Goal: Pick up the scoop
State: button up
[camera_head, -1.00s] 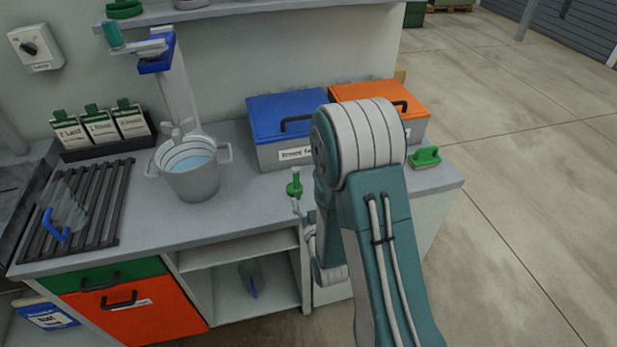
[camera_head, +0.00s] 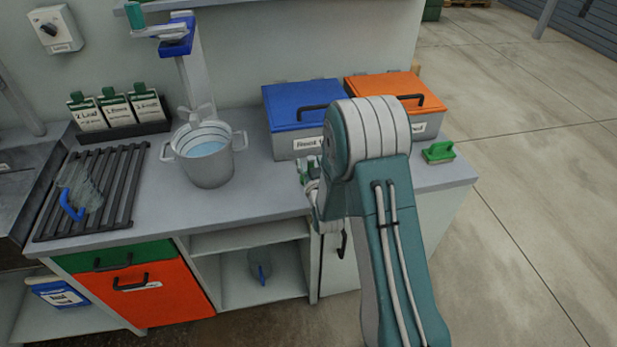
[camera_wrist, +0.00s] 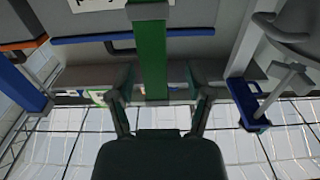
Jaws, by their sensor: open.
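A green upright bar (camera_wrist: 152,60) stands between the spread fingers of my gripper (camera_wrist: 160,97) in the wrist view. I cannot tell whether it is the scoop's handle. In the head view, my gripper (camera_head: 308,178) is partly hidden by my arm at the counter's front edge, before the blue-lidded box. My gripper is open, and contact with the bar cannot be made out. A clear vessel with a blue handle (camera_head: 80,190) lies on the black rack at left. A similar one (camera_head: 260,268) is on the lower shelf. Either may be a scoop.
A metal pot (camera_head: 208,165) of liquid stands left of the blue-lidded box (camera_head: 298,143). An orange-lidded box (camera_head: 425,125) and a green brush-like block (camera_head: 438,152) are at right. Label cards (camera_head: 117,110) stand at the back left. The counter (camera_head: 190,225) is clear in front of the pot.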

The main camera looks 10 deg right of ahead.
jog(key=shift+a, duration=0.1)
jog(key=c, duration=0.7)
jog(key=shift+d, duration=0.35)
grip_shut()
jog(key=shift+a, duration=0.15)
